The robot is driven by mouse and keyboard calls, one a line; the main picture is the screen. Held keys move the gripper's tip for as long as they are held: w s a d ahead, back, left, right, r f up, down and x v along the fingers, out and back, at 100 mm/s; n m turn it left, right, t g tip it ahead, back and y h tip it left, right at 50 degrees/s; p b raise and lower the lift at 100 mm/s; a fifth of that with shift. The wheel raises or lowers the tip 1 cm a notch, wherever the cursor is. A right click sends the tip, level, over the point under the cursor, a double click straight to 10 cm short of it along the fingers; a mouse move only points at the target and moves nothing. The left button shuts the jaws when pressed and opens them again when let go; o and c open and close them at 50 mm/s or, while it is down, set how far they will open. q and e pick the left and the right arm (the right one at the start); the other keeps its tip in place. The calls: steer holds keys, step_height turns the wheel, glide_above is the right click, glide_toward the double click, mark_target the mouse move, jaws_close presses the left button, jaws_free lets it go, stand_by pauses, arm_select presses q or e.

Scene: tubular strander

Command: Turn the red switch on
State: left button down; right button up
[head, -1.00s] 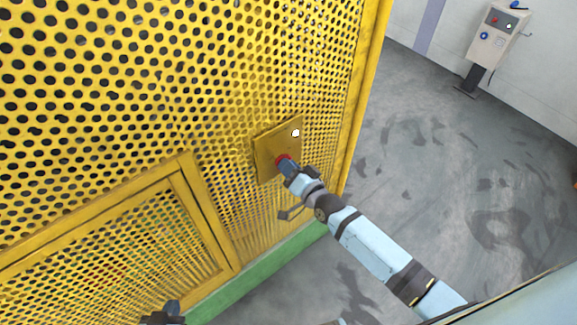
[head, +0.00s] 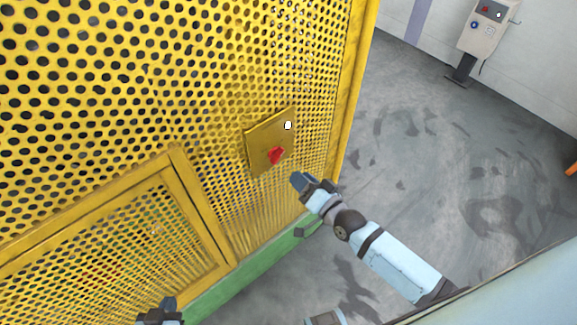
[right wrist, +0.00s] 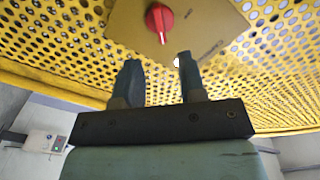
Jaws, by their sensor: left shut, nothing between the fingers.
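The red switch (head: 276,155) is a rotary knob on a yellow plate (head: 258,140) fixed to the yellow perforated panel. It also shows in the right wrist view (right wrist: 159,18), its narrow end pointing down in that picture. My right gripper (head: 298,181) is just below and right of the switch, apart from it. In the right wrist view its two fingers (right wrist: 159,60) stand apart with nothing between them. My left gripper (head: 169,302) is at the bottom edge of the head view, low before the panel, shut and empty.
A small white light (head: 288,125) sits on the plate above the switch. A green base rail (head: 250,272) runs under the yellow panel. A pale control box on a post (head: 482,30) stands at the far right. The grey floor between is clear.

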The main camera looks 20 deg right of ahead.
steer(key=v, duration=0.5)
steer(key=shift+s, duration=0.15)
steer(key=s+a+n+g+h+p, duration=0.1)
steer(key=s+n+g+h+p, duration=0.2)
steer(key=s+n+g+p, duration=0.3)
steer(key=s+n+p, duration=0.2)
steer(key=s, duration=0.3)
steer(key=shift+s+a+f, duration=0.2)
steer(key=shift+s+a, duration=0.1)
steer(key=shift+s, duration=0.05)
stand_by(0.3)
